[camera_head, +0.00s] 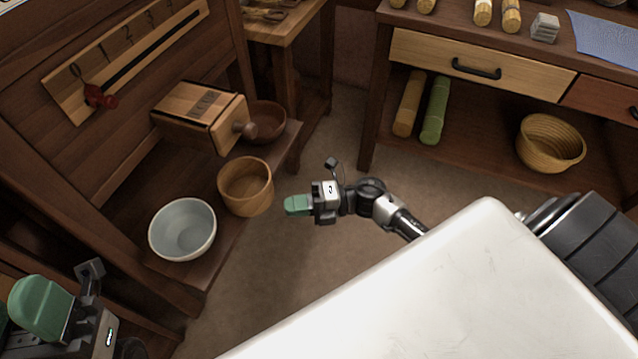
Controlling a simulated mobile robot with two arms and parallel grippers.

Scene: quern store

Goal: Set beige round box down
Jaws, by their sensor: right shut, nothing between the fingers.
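A light wooden round tub (262,200), the only thing here like the beige round box, stands upright and open-topped on the low shelf at left, close to the shelf's front edge. My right gripper (297,205) has green fingertips. It is shut and empty, over the floor just right of the tub and apart from it. My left gripper (40,308) is at the bottom left corner, partly cut off. One green fingertip shows large, and I cannot see whether the jaws are apart.
A pale grey bowl (182,230) stands left of the tub. A wooden drawer-like box with a knob (200,116) and a brown bowl (266,124) are behind. A workbench with a drawer (480,64) and a woven basket (550,143) stands at right. Floor between is clear.

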